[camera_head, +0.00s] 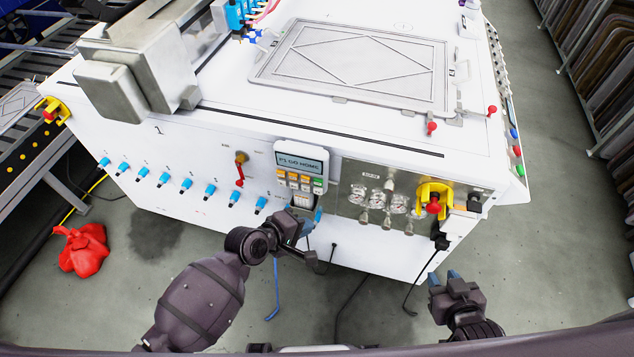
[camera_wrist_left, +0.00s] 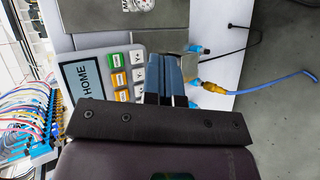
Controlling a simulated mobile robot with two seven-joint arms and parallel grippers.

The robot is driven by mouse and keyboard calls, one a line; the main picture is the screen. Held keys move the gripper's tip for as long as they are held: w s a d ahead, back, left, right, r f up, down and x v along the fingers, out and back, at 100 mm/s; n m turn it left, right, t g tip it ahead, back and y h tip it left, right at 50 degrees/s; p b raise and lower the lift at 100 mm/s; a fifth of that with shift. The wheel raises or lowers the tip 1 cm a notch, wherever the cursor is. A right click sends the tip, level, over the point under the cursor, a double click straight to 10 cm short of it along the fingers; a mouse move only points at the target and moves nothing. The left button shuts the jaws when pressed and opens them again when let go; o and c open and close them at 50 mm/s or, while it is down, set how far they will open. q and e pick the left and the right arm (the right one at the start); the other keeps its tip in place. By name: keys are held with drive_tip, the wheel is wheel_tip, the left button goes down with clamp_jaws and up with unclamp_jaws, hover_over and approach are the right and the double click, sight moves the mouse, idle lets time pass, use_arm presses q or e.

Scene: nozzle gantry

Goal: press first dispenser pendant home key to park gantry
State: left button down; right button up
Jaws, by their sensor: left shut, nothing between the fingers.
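The dispenser pendant (camera_head: 300,164) hangs on the machine's front panel, with a screen that reads GO HOME after a short label. Below the screen are rows of orange, white and green keys. In the left wrist view the pendant (camera_wrist_left: 90,77) lies sideways, its screen showing HOME. My left gripper (camera_head: 304,210) is shut and empty at the pendant's lower end; its blue fingers (camera_wrist_left: 165,76) cover part of the key area. I cannot tell whether the tips touch a key. My right gripper (camera_head: 443,277) is open and empty, low and right, away from the panel.
A gauge panel (camera_head: 350,209) and a yellow-collared red stop button (camera_head: 433,204) are right of the pendant. A red-handled valve (camera_head: 240,170) and several blue fittings (camera_head: 186,184) are to its left. A blue hose (camera_head: 275,292) and dark cables hang below. A red bag (camera_head: 82,248) lies on the floor.

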sight(318, 182)
use_arm(q)
drive_tip(key=w+d+b, duration=0.2)
drive_tip(key=w+b, duration=0.1)
drive_tip(key=w, duration=0.5)
drive_tip(key=shift+w+d, duration=0.2)
drive_tip(key=shift+d, duration=0.15)
idle(0.4)
idle(1.0)
drive_tip(key=shift+w, duration=0.15)
idle(0.6)
drive_tip(key=shift+w+d, duration=0.1)
drive_tip(key=shift+w, duration=0.15)
